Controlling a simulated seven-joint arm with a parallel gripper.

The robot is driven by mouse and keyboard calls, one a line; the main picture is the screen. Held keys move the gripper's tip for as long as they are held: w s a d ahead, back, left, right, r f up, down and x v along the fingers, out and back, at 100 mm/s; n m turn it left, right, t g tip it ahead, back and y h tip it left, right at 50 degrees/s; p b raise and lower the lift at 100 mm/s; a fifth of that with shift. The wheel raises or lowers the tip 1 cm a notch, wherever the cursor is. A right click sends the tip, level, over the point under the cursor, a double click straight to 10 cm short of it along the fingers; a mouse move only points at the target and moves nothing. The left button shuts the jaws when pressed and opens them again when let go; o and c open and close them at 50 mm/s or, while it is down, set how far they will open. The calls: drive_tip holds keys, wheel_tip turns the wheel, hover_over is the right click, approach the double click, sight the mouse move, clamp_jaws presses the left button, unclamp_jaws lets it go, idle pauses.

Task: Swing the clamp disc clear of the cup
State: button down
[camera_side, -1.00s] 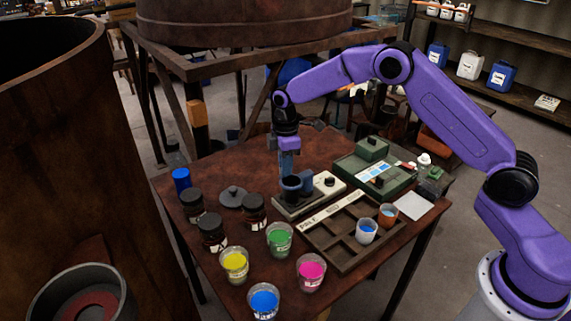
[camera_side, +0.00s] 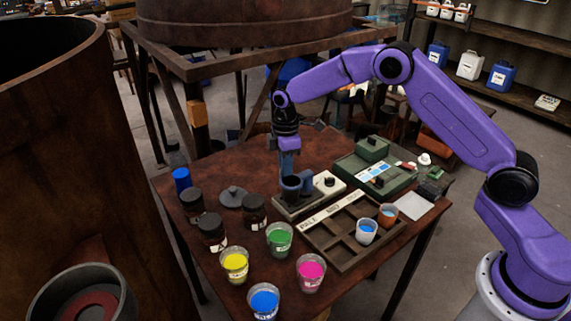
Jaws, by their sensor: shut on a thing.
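A dark blue cup (camera_side: 291,188) stands upright on a small mixer stand (camera_side: 318,194) with a pale panel and a black knob, near the middle of the table. A second dark blue piece (camera_side: 306,183) is right beside the cup. My gripper (camera_side: 289,174) points straight down from above at the cup's back edge. Its fingers are shut on a part of the clamp there. The clamp disc itself is small and partly hidden by the fingers and the cup, so I cannot make out its exact position over the cup.
A green instrument (camera_side: 375,175) stands at right. Dark jars (camera_side: 212,231), a grey lid (camera_side: 232,196) and several paint cups (camera_side: 234,265) fill the left and front.

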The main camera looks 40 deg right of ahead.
drive_tip(key=shift+w, duration=0.1)
idle(0.6)
drive_tip(key=w+d+m, duration=0.2)
drive_tip(key=d+m, duration=0.6)
drive_tip(key=m, duration=1)
drive_tip(key=shift+w+d, duration=0.3)
drive_tip(key=shift+w, duration=0.05)
drive_tip(key=shift+d, duration=0.1)
drive_tip(key=c, duration=1.2)
unclamp_jaws()
wheel_tip(320, 180, up, 18)
drive_tip(key=shift+f, duration=0.25)
